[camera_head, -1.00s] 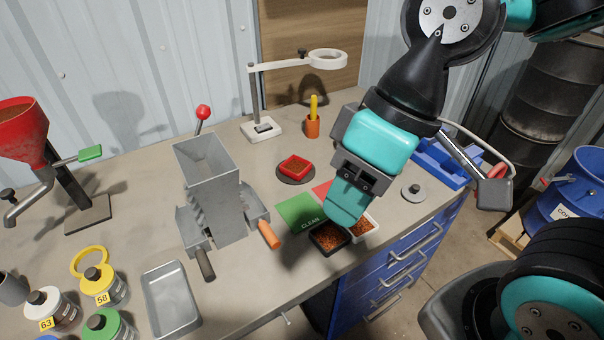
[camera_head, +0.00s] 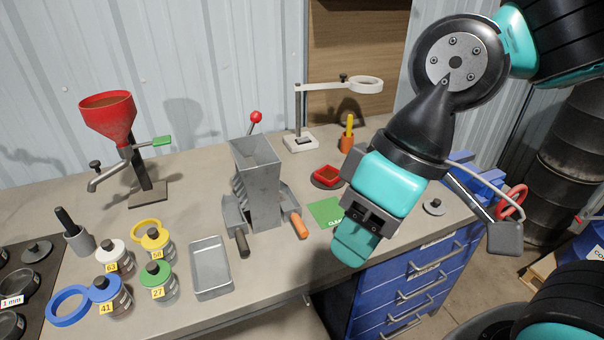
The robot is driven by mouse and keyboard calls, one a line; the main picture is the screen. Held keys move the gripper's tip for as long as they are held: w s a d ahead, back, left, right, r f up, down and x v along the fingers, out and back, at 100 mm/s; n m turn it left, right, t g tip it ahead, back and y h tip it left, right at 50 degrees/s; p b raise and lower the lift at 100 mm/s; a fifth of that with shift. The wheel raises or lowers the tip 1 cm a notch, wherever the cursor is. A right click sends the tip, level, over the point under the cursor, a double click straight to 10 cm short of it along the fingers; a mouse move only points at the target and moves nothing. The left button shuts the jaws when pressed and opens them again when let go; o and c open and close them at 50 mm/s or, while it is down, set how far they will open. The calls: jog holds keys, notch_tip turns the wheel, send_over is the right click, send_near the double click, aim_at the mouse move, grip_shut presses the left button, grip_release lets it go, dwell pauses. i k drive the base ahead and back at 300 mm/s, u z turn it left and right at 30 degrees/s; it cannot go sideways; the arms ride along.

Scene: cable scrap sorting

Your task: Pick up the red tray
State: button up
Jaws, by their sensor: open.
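The small red tray (camera_head: 327,175) holds brownish-red scrap and sits on a round dark plate (camera_head: 318,182) toward the back of the bench, right of the grey hopper. My gripper (camera_head: 352,248) points down over the bench's front right edge, nearer the camera than the red tray and to its right. It is open, though its far finger is hard to see. It is apart from the red tray. My gripper and wrist cover the bench right of the green "CLEAN" mat (camera_head: 326,211).
A grey hopper machine (camera_head: 262,190) with an orange handle stands left of the red tray. An orange cup (camera_head: 347,140) and a ring-topped stand (camera_head: 300,142) are behind it. A metal pan (camera_head: 210,268) and several labelled jars lie left. Blue bins (camera_head: 477,178) are right.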

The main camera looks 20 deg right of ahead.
aim_at(327, 175)
jog(key=z, duration=0.05)
jog(key=i, duration=0.95)
jog(key=z, duration=0.4)
